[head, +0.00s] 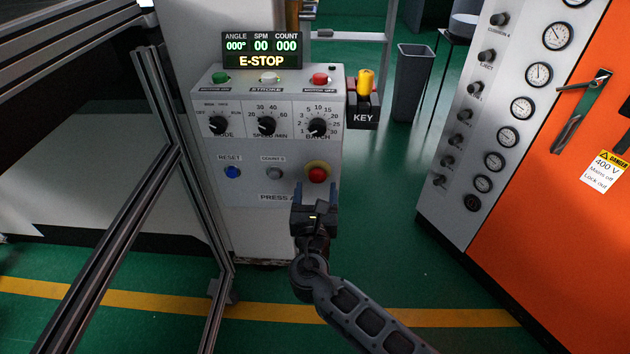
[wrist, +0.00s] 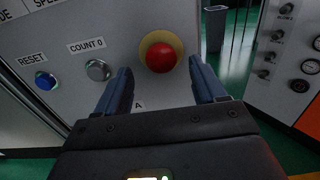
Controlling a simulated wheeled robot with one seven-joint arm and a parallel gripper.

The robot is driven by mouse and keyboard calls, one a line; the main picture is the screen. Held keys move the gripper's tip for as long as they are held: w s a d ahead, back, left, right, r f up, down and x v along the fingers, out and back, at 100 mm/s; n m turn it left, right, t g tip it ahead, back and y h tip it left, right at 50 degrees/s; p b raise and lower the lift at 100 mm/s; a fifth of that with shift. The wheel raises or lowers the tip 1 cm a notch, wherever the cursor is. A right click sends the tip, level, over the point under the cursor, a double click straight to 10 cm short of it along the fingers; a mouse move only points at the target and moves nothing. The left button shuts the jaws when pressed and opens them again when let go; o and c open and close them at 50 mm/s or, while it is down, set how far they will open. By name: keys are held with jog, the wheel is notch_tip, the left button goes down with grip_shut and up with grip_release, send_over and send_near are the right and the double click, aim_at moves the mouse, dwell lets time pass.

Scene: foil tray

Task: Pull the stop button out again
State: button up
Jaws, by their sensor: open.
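The stop button (head: 317,174) is a red mushroom head on a yellow collar, low on the right of the grey control panel. In the wrist view the red button (wrist: 161,57) sits just beyond the fingertips, between their lines and a little above centre. My gripper (head: 316,191) is open and empty, just below and in front of the button. In the wrist view its two blue fingers (wrist: 160,80) stand apart, with no contact with the button visible. The display (head: 262,50) above the panel reads E-STOP, with angle, SPM and count at zero.
A blue reset button (head: 232,172) and a grey count button (head: 274,173) lie left of the stop button. Dials (head: 267,125) and top buttons are above. A metal frame (head: 180,150) stands left. An orange cabinet (head: 570,200) stands right.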

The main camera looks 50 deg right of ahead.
aim_at(317, 178)
jog(key=shift+x, duration=1.95)
jog(key=shift+c, duration=0.4)
grip_shut()
